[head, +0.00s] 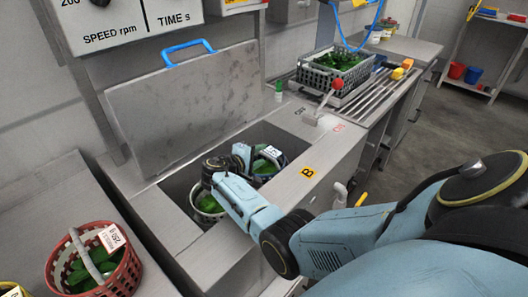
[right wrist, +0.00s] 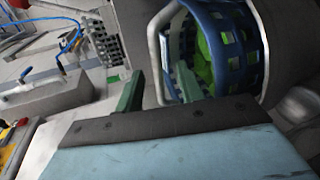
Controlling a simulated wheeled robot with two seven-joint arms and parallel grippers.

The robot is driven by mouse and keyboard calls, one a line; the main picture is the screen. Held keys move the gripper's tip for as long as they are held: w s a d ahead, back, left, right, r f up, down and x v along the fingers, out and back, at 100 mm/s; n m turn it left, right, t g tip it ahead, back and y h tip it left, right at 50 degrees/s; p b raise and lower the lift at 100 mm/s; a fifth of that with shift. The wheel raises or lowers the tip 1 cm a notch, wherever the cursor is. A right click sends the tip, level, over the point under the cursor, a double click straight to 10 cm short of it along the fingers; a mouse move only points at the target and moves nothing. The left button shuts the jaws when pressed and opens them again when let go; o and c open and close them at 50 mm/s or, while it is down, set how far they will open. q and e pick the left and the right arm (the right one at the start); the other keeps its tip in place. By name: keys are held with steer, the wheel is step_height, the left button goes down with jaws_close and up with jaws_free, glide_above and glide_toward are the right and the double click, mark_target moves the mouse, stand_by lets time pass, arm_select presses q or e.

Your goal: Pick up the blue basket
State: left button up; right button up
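The blue basket (head: 283,161) stands in the sunken basin with green leaves inside and a white tag. My right gripper (head: 256,161) reaches down to its left side and partly covers it. In the right wrist view the basket's blue slotted wall (right wrist: 247,45) and grey handle (right wrist: 153,42) show close up. The green fingers of my right gripper (right wrist: 160,90) are apart, with the handle passing in the gap between them. I cannot tell whether they touch it. My left gripper is not in view.
A pale-rimmed basket of greens (head: 207,207) sits beside it in the basin, under my right wrist. A red basket (head: 128,272) stands on the left counter. The raised lid (head: 185,105) stands behind the basin. A grey crate of greens (head: 345,78) is on the rack at the back.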

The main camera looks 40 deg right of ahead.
steer(key=shift+a+r, duration=0.1)
steer(key=shift+a, duration=0.05)
steer(key=shift+d, duration=0.2)
steer(key=c, duration=0.5)
steer(key=shift+a, duration=0.1)
jaws_close()
steer(key=shift+s, duration=0.1)
